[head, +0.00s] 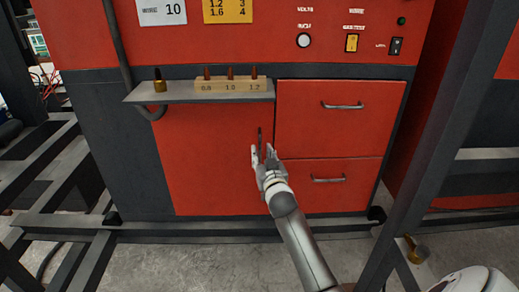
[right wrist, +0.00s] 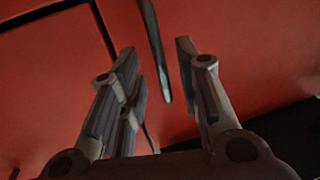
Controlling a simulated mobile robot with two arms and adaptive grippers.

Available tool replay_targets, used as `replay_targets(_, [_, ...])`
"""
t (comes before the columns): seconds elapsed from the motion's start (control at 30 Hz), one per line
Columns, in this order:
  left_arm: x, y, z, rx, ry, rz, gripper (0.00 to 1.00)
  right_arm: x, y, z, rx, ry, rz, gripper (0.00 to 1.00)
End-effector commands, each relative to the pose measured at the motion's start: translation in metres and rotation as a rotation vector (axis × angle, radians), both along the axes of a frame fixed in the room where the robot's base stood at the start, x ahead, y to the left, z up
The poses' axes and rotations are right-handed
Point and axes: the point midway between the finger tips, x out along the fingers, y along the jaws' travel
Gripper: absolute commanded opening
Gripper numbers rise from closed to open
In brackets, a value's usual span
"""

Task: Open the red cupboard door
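The red cupboard door (head: 200,165) is at the lower left of the red machine and looks shut. Its dark vertical handle (head: 260,137) is near the door's right edge. My right gripper (head: 262,151) is open at the handle's lower part. In the right wrist view, the handle (right wrist: 152,40) shows between the two spread fingers of my right gripper (right wrist: 158,58), with a gap on each side. I see no contact, and the depth between fingertips and handle is hard to tell. My left gripper is in neither view.
Two red drawers (head: 340,118) with horizontal handles are right of the door. A grey shelf (head: 180,95) juts out above the door, holding a wooden block (head: 230,86) with copper tips and a brass piece (head: 159,82). Dark frame bars (head: 433,130) stand at the right and lower left.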

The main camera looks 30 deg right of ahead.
Motion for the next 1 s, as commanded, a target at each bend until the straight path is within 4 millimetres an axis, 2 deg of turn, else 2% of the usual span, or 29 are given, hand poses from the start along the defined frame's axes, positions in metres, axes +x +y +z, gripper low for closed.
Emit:
replay_targets(0.1, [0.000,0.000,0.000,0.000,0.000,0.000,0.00,0.015,-0.006,0.001,-0.001,-0.001,0.000,0.31])
replay_targets(0.3, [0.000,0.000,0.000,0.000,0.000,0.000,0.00,0.029,-0.011,0.000,-0.001,0.000,0.000,0.31])
replay_targets(0.67, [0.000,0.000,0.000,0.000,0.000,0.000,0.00,0.033,-0.012,0.000,0.000,0.000,0.001,0.31])
replay_targets(0.77, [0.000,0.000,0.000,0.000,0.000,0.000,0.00,0.033,-0.012,0.000,0.000,0.000,0.001,0.22])
replay_targets(0.93, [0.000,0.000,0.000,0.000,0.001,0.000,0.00,0.033,-0.012,0.000,0.000,0.000,0.000,0.01])
replay_targets(1.0, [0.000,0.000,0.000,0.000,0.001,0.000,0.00,0.033,-0.012,0.000,0.000,0.000,0.001,0.00])
